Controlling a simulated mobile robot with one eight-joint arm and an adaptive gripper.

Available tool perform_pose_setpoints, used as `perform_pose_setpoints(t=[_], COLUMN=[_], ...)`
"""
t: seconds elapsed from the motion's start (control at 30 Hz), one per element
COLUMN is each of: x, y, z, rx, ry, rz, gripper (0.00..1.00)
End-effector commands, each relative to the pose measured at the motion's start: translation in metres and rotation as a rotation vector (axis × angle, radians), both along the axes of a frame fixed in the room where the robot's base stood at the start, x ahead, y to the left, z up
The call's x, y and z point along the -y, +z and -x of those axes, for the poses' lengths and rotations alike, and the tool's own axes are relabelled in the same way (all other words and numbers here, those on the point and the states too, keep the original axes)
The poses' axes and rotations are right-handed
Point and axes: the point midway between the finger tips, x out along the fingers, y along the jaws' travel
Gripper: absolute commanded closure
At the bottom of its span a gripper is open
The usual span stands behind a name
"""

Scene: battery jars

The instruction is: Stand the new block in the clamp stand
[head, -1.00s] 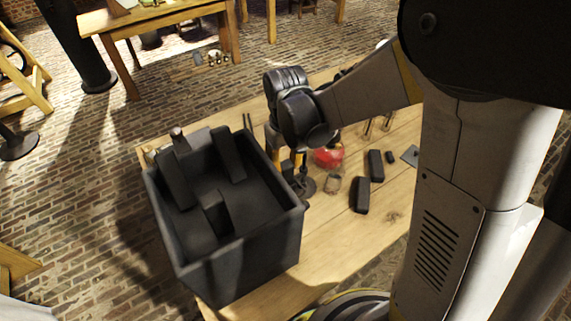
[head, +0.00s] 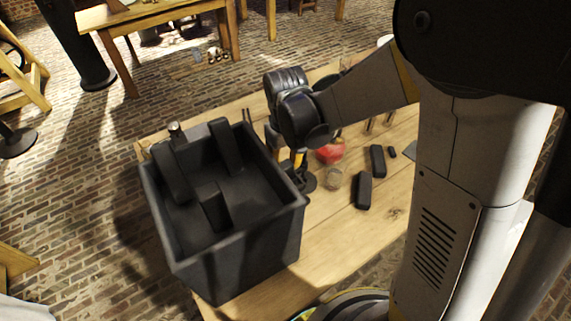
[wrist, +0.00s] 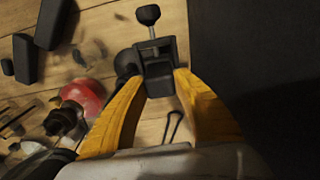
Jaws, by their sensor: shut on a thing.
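My gripper (wrist: 161,88) has yellow fingers that close on a dark, block-like piece at the clamp of the stand. The clamp (wrist: 152,52) is dark, with a screw and round knob pointing toward the top of the wrist view. The held piece and the clamp overlap, so I cannot tell whether the piece is seated or only beside it. In the head view, my wrist hides most of the stand; its round dark base (head: 307,183) shows on the table just right of the grey bin.
The open grey bin (head: 245,245) with several dark blocks inside stands close on the left. Two dark blocks (head: 364,190) (head: 377,160), a glass jar (head: 334,178) and a red item (head: 331,152) lie right of the stand. The table's front right is clear.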

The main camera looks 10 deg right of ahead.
Motion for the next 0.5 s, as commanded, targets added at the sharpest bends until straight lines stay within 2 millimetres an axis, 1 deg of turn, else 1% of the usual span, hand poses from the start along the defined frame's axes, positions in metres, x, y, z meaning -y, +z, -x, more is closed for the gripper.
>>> perform_pose_setpoints(t=[0.5], x=[0.0], y=[-0.014], z=[0.0], rx=[0.0], ry=[0.0], rz=[0.0], gripper=[1.0])
